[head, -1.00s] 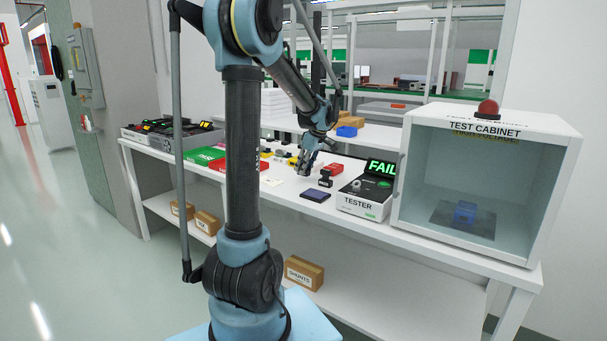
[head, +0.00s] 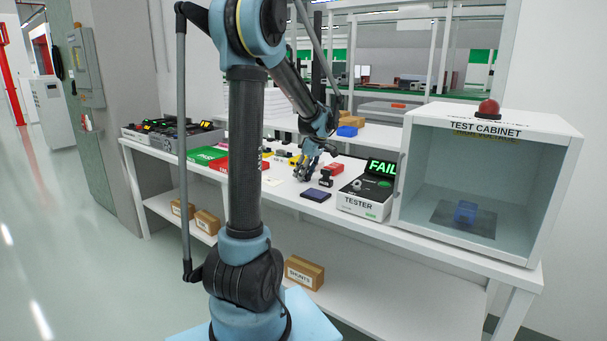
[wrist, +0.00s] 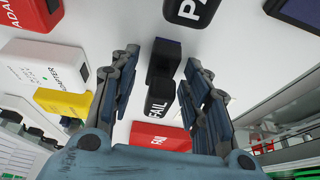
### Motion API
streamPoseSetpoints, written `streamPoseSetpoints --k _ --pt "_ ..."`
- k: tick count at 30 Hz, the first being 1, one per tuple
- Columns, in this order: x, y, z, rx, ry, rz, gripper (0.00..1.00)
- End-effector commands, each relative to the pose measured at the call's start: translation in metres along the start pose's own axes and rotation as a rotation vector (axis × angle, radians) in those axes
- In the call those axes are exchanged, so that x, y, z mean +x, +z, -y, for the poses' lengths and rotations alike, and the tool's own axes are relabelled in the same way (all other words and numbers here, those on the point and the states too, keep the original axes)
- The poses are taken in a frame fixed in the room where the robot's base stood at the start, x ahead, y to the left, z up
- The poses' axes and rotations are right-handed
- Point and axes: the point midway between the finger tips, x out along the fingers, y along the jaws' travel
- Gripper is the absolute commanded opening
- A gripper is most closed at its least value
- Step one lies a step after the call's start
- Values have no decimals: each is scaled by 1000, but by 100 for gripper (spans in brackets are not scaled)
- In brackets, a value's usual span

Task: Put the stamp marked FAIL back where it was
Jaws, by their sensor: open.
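The black stamp marked FAIL (wrist: 158,97) stands on the white table in the wrist view, with a dark handle block beside its label. My gripper (wrist: 163,62) is open, with one finger on each side of this stamp; I cannot tell whether either finger touches it. In the head view my gripper (head: 306,172) is low over the table, and the FAIL stamp cannot be made out there.
A dark blue pad (head: 316,195) lies near the front edge. The tester (head: 364,204), its screen reading FAIL, and the test cabinet (head: 402,215) stand to the right. A red box (head: 334,168), a yellow block (wrist: 63,103) and a white adapter box (wrist: 45,65) are close by.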

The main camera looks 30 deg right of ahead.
Motion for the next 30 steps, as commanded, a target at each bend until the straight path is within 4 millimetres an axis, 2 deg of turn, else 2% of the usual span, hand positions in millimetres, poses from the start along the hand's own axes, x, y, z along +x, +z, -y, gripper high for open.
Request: streamPoseSetpoints --k 5,15,21,30 --pt "-12 0 0 1 0 0 43" --pt "-75 0 0 2 1 0 43" --pt "-106 0 0 2 1 0 43" --pt "-122 0 0 2 0 0 43"
